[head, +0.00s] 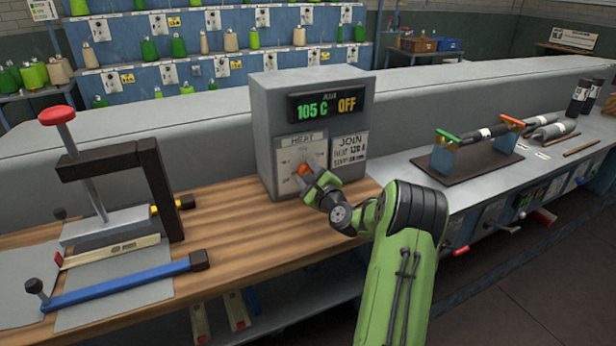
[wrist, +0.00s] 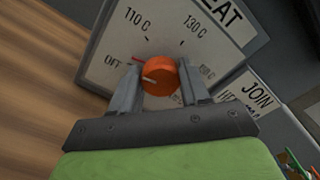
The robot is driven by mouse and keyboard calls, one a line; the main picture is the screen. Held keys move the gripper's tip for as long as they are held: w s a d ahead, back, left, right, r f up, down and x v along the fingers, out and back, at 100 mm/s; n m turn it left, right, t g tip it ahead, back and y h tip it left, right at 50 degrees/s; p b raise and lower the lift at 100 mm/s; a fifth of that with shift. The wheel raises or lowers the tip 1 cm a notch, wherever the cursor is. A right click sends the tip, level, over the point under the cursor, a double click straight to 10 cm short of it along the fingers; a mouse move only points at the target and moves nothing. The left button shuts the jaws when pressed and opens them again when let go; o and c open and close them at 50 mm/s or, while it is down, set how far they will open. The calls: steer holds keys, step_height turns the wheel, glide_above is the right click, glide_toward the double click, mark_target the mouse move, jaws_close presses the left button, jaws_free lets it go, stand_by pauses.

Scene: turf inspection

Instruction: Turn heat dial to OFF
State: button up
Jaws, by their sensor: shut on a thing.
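The orange heat dial (wrist: 160,74) sits on a white scale plate marked OFF, 110 C, 130 C and 150 C. The dial's white line points left, roughly toward the OFF side; the exact alignment is hard to tell. My gripper (wrist: 158,92) is shut on the dial, one finger on each side. In the head view the dial (head: 304,169) shows just above my gripper (head: 311,180), partly hidden by it. The grey heater box (head: 263,130) stands on the bench, and its display (head: 326,104) reads 105 C and OFF.
A clamp press with a red knob (head: 57,115) and a blue bar (head: 120,284) are on the wooden bench top (head: 235,232) at left. A dark mat (head: 437,178) with a roller rig lies at right. Shelves with green spools stand behind.

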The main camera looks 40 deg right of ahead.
steer(key=shift+n+b, duration=0.85)
steer(key=shift+n, duration=0.75)
steer(key=shift+r, duration=0.1)
steer(key=o, duration=1.1)
steer(key=shift+c, duration=0.2)
steer(key=b+v, duration=0.1)
steer(key=v, duration=1.4)
steer(key=shift+s+b, duration=0.35)
steer(key=shift+a, duration=0.15)
